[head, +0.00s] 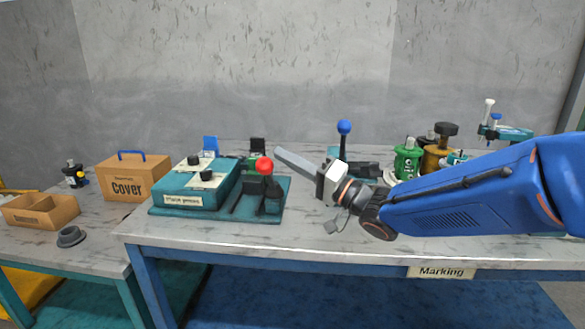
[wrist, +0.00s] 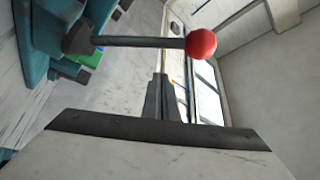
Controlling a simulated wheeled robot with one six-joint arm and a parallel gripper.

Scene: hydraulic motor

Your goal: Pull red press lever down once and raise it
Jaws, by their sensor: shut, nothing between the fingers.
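The red press lever (head: 264,166) stands roughly upright on the teal press base (head: 281,195), its red ball on top of a dark rod. In the wrist view the red ball (wrist: 201,44) and its rod lie across the upper middle, above the fingers. My gripper (head: 281,152) is shut and empty, its fingers pointing left. In the head view the fingertips show just right of and slightly above the red ball, with a gap between them. The shut fingers also show in the wrist view (wrist: 162,80).
A blue-ball lever (head: 344,128) stands behind my gripper. Green (head: 407,160) and yellow-brown (head: 437,158) parts stand to the right. A cardboard Cover box (head: 136,178) is at left. The table's front edge is clear.

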